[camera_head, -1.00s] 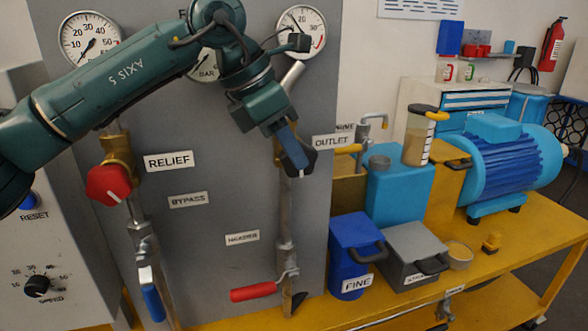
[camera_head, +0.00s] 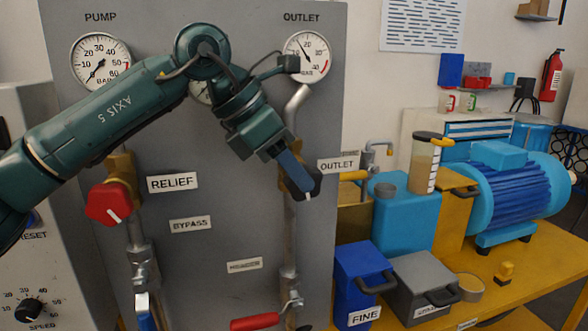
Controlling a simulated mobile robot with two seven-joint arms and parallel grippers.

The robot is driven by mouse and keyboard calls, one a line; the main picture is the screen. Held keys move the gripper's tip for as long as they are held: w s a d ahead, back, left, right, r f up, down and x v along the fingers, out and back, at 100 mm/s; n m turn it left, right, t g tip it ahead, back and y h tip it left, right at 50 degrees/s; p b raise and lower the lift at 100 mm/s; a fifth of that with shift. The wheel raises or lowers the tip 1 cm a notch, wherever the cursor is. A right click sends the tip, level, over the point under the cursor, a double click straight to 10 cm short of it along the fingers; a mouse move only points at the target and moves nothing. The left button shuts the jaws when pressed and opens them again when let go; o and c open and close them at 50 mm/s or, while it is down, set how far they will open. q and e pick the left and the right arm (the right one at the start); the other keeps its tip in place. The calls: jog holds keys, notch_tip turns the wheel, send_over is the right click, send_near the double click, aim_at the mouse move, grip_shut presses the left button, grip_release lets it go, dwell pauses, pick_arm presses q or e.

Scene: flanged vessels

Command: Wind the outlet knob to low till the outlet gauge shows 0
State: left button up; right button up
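The outlet knob (camera_head: 312,187) is black with a white mark pointing down, below the OUTLET label on the grey panel. My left gripper (camera_head: 296,180) reaches down to it from the upper left. Its blue fingers overlap the knob and hide part of it; whether they are closed on it cannot be told from this side. The outlet gauge (camera_head: 307,58) is at the panel's upper right. Its needle points up and left, not far from the 20; the exact reading is too small to tell. My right gripper is out of view.
The red relief knob (camera_head: 108,204) and pump gauge (camera_head: 100,62) are on the panel's left. My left arm crosses the panel's upper part. A red-handled lever (camera_head: 256,322) is below. A blue box (camera_head: 360,270), grey box (camera_head: 420,275) and blue motor (camera_head: 515,185) stand on the yellow bench.

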pick_arm(q)
jog(key=v, duration=1.3)
jog(key=shift+p, duration=0.35)
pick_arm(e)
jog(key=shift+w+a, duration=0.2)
pick_arm(q)
jog(key=shift+s, duration=0.1)
